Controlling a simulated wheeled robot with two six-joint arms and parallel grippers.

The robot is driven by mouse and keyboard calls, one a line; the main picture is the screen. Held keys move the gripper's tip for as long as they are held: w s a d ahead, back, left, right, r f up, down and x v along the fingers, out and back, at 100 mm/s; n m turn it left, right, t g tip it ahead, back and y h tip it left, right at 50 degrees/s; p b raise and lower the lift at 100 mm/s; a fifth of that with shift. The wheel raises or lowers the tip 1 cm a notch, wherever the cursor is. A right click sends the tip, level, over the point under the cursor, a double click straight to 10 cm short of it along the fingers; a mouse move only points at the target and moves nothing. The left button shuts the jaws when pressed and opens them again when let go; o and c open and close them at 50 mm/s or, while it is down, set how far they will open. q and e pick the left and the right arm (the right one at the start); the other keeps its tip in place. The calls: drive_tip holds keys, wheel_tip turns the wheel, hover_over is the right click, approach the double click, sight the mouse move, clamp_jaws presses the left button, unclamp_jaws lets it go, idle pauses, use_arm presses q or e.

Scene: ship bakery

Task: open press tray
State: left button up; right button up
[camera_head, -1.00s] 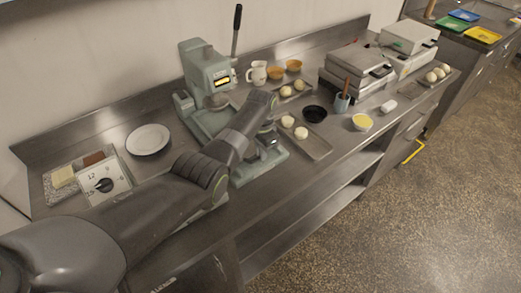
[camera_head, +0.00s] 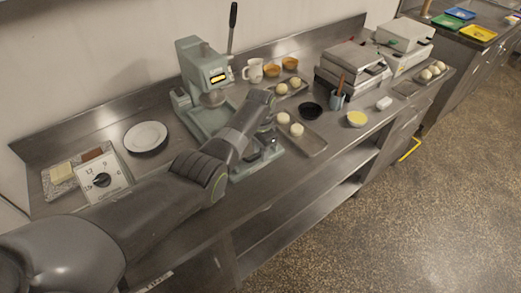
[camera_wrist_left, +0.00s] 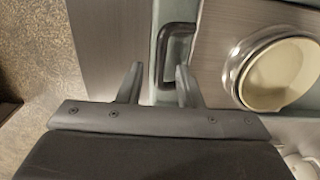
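The pale green press (camera_head: 196,62) stands on the steel counter with its dark lever (camera_head: 233,18) raised. The press's light green base (camera_head: 238,172) shows partly behind my left arm. In the left wrist view, a dark handle (camera_wrist_left: 163,50) is fixed along a pale green edge, beside a round bowl-like part (camera_wrist_left: 277,78) with a shiny rim. My left gripper (camera_wrist_left: 157,78) is open, with its fingertips close to the lower end of the handle. It also shows, partly hidden, at the press front in the head view (camera_head: 268,146). My right gripper is not in view.
A steel tray (camera_head: 308,146) with dough balls lies just right of my left gripper. A black bowl (camera_head: 311,110), a yellow-filled bowl (camera_head: 357,119) and waffle-iron-like appliances (camera_head: 354,60) stand further right.

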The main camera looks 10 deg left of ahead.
use_arm(q)
drive_tip(key=shift+r, duration=0.15)
drive_tip(key=shift+r, duration=0.35)
wheel_tip(320, 180, up, 16)
drive_tip(key=shift+r, duration=0.25)
idle(0.3)
